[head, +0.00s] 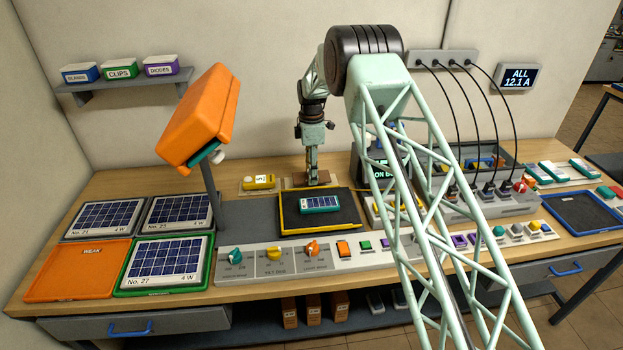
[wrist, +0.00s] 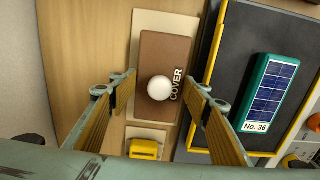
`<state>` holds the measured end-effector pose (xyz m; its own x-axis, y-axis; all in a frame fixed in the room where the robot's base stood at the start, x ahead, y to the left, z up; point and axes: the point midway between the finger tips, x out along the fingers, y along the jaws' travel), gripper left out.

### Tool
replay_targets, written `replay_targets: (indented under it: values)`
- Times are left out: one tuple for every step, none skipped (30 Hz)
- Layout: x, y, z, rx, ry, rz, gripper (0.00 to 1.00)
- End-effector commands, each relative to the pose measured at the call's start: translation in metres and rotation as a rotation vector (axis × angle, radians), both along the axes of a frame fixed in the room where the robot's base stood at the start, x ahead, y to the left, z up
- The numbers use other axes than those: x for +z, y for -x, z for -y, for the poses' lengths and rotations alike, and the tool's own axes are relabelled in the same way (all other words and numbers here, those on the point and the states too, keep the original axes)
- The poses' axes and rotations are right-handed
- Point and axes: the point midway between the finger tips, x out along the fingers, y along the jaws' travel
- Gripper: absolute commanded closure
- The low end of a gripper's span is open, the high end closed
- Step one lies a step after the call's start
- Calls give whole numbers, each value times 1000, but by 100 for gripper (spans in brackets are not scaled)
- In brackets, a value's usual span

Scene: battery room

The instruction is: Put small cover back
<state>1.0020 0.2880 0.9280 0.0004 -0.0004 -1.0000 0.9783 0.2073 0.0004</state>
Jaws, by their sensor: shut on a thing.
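The small cover (wrist: 158,62) is a flat brown plate marked COVER with a round white knob (wrist: 159,88). It also shows in the head view (head: 325,177), low at the back of the bench. My gripper (wrist: 159,90) is shut on the cover, one finger at each long side, with the knob between them. In the head view my gripper (head: 312,178) points straight down. A beige plate (wrist: 205,35) lies under the cover and shows past its edges. Whether the cover touches the plate is hard to tell.
A black mat with a yellow rim (head: 283,222) lies in front, with a small solar panel (head: 320,204) on it. A yellow device (head: 258,183) is left of the cover. An orange lamp (head: 198,115) stands left. Bare wood lies behind the cover.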

Motion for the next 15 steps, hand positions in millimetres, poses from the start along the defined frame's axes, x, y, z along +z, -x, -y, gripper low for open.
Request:
replay_targets:
  values:
    - [-7, 1, 0, 0, 0, -2, 67]
    - [-10, 1, 0, 0, 0, -2, 67]
    - [-14, 0, 0, 0, 0, -2, 67]
    - [-17, 0, 0, 0, 0, -1, 67]
    - [-19, 0, 0, 0, 0, -1, 67]
    - [-22, 0, 0, 0, 0, 0, 67]
    - [-23, 0, 0, 0, 0, 0, 67]
    - [-25, 0, 0, 0, 0, 0, 67]
    - [-26, 0, 0, 0, 0, 0, 67]
    - [-26, 0, 0, 0, 0, 0, 67]
    - [-26, 0, 0, 0, 0, 1, 67]
    - [-26, 0, 0, 0, 0, 1, 67]
    - [-26, 0, 0, 0, 0, 1, 67]
    - [-26, 0, 0, 0, 0, 0, 67]
    - [-26, 0, 0, 0, 0, 0, 67]
